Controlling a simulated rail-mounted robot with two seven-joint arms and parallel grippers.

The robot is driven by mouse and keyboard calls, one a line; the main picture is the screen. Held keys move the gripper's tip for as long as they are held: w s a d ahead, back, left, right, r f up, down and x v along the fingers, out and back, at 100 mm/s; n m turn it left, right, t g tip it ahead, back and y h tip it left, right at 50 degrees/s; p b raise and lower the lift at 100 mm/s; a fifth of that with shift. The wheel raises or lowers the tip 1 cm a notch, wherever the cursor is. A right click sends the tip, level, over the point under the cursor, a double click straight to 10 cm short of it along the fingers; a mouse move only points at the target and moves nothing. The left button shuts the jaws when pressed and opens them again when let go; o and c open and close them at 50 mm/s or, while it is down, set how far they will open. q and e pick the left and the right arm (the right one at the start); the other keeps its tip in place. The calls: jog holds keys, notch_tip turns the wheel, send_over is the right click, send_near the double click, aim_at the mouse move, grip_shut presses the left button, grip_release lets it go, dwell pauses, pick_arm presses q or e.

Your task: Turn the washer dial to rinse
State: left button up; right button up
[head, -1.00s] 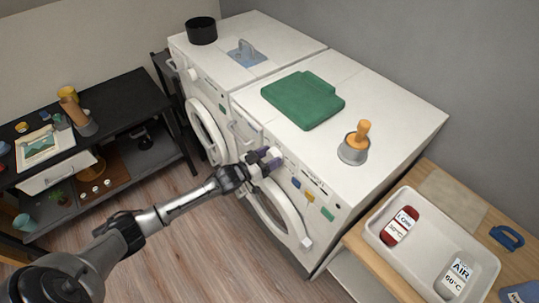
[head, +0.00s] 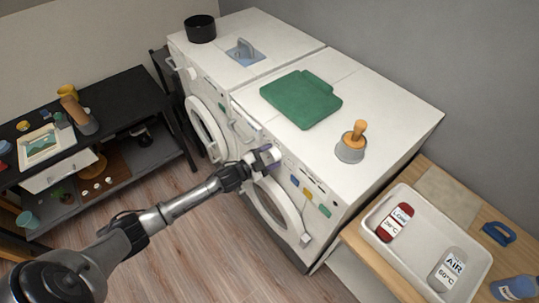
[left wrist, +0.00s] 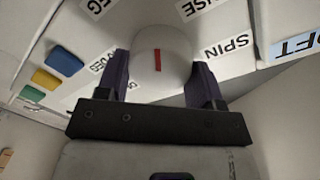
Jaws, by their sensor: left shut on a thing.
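The washer (head: 392,108) is the nearer white front-loader in the head view. My left gripper (head: 268,157) is at its control panel, shut on the dial. In the left wrist view the white round dial (left wrist: 160,52) with a red mark sits between the two purple fingers of the gripper (left wrist: 161,74). Labels surround it: SPIN (left wrist: 228,46) to the right, a cut-off label ending in "SE" (left wrist: 197,7) at the top, and others ending in "EG" to the left. I cannot tell which label the mark lines up with. My right gripper is not in view.
Blue (left wrist: 64,61), yellow and green buttons lie beside the dial. On the washer are a green folded cloth (head: 301,98) and an orange-handled grey object (head: 351,146). A white tray (head: 375,246) stands on the wooden counter at right. Floor is clear in front.

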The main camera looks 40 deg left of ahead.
pick_arm(q)
jog(key=m, duration=0.4)
jog(key=shift+d+f+m, duration=0.1)
jog(key=shift+m, duration=0.3)
dwell(0.5)
jog(key=o, duration=0.9)
jog(key=shift+s, duration=0.15)
jog(key=shift+b+v, duration=0.55)
jog(key=shift+v, duration=6.25)
jog(key=shift+d+y, duration=0.15)
jog(key=shift+y, duration=0.25)
